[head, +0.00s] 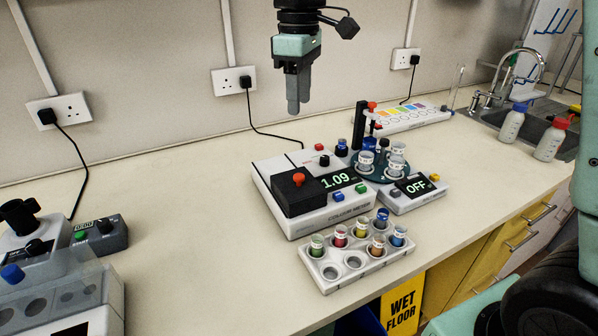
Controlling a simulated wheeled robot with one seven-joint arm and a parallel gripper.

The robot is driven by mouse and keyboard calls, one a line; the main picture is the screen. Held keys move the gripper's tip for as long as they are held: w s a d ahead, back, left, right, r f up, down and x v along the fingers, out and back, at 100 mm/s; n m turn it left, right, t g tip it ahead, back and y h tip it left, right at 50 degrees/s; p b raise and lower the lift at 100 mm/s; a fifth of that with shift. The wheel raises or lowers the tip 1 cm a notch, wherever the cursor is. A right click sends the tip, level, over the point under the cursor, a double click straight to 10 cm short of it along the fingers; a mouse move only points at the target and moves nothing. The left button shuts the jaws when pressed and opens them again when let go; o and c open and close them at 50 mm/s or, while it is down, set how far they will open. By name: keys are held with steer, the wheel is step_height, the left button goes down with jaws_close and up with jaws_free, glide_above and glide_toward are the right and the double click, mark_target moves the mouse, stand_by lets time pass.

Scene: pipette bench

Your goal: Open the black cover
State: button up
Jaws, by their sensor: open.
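The black cover (303,196) is a box-shaped lid with a red knob (298,180) on top. It sits closed on the left part of the white colour meter (280,221), whose display reads 1.09. My gripper (294,108) hangs above and behind the meter, pointing down, with nothing seen in it. It is clear of the cover. The gap between its fingers is hard to see from this side.
A white rack (318,272) with several coloured vials stands in front of the meter. A stirrer reading OFF (413,190) and a dark carousel (371,172) with cups stand to its right. A grey device (98,236) is at left. Bare worktop (190,210) lies between.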

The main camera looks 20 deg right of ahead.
mark_target(299, 176)
step_height(299, 176, down, 17)
steer(key=shift+s+r+p, duration=0.1)
steer(key=shift+r+p, duration=0.1)
steer(key=shift+p, duration=0.45)
